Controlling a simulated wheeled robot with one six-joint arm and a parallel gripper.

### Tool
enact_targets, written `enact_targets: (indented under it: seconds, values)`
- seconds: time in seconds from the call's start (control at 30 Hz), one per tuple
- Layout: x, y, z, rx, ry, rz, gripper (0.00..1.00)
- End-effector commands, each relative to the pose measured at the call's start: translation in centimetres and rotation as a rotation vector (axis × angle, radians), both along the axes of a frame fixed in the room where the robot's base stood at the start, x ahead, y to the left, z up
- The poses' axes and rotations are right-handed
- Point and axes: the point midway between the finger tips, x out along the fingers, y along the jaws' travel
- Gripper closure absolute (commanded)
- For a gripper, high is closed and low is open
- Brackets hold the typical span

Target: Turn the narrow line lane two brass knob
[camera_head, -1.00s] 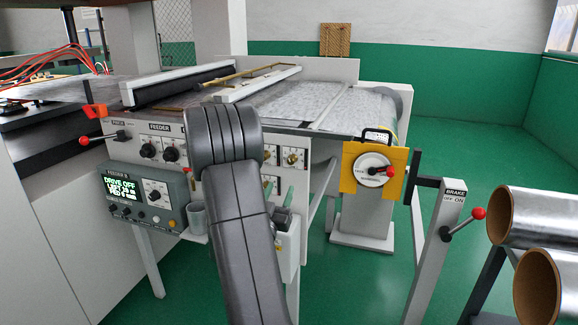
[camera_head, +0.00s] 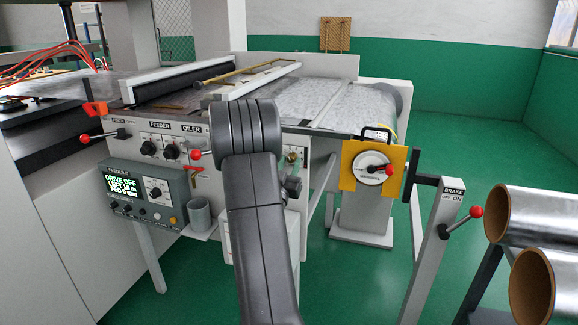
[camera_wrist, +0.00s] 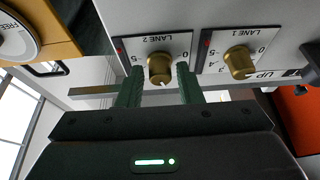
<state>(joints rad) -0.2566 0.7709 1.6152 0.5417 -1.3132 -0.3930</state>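In the wrist view, which is upside down, the brass knob (camera_wrist: 160,68) sits on a white plate marked LANE 2 (camera_wrist: 153,47). My gripper (camera_wrist: 158,84) is open, with one green finger on each side of this knob. Gaps show between the knob and both fingers. The knob's white pointer mark faces the gripper side. No words saying narrow line are readable. In the head view my gripper (camera_head: 291,186) is at the feeder panel's right part, just below a visible brass knob (camera_head: 292,157); my arm hides neighbouring plates.
A second brass knob (camera_wrist: 240,61) marked LANE 1 is beside it. A yellow plate with a round dial (camera_head: 373,168) stands right of the panel. A red-knobbed brake lever (camera_head: 477,212) and large rolls (camera_head: 535,215) are further right. A grey cup (camera_head: 199,216) is left of my arm.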

Motion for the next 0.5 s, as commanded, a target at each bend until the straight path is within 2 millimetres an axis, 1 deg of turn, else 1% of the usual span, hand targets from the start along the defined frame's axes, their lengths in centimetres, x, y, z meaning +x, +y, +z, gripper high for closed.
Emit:
enact_targets:
  seconds: [0.03, 0.13, 0.17, 0.37, 0.5]
  values:
    - [-0.01, 0.00, 0.00, 0.000, 0.000, 0.000, 0.77]
    - [-0.02, 0.01, -0.01, 0.000, 0.000, 0.000, 0.97]
    - [-0.02, 0.01, -0.01, 0.000, 0.000, 0.000, 0.98]
    - [-0.04, -0.02, -0.08, -0.010, 0.003, 0.000, 0.98]
    - [-0.06, -0.12, -0.23, -0.047, 0.015, -0.001, 0.98]
